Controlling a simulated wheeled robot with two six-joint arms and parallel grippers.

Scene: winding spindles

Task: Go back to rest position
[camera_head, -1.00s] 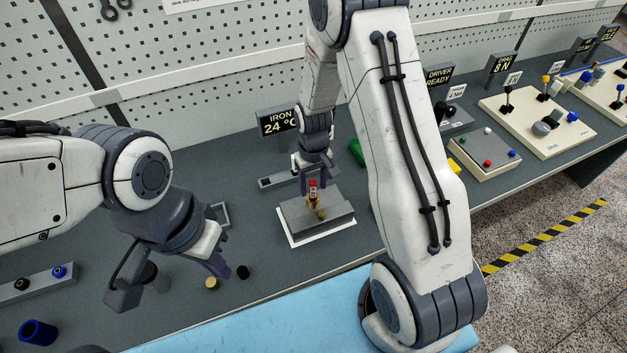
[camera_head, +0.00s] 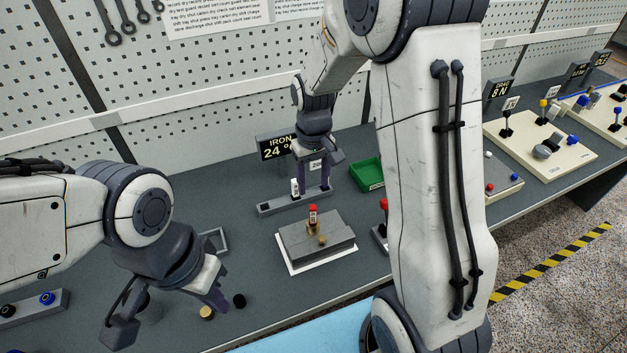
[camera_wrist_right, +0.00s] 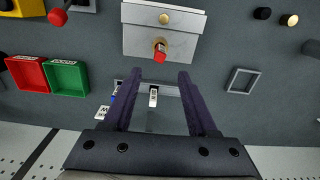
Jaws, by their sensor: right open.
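My right gripper (camera_head: 314,190) is raised above the bench, behind the grey block. In the right wrist view its two dark fingers (camera_wrist_right: 172,75) stand apart with nothing between the tips. My left gripper (camera_head: 165,308) hangs low at the left, its fingers spread apart. A red-topped brass piece (camera_head: 313,217) stands upright on a grey block (camera_head: 335,245) with a white base. It also shows in the right wrist view as a red tip (camera_wrist_right: 160,52), beyond the right fingers and apart from them.
A long grey holder (camera_head: 280,206) with a small white-labelled item lies behind the block, below the IRON 24 °C sign (camera_head: 278,147). A green tray (camera_head: 366,174) is to its right. Brass (camera_head: 207,312) and black (camera_head: 239,300) pieces sit near my left gripper. A pegboard stands behind.

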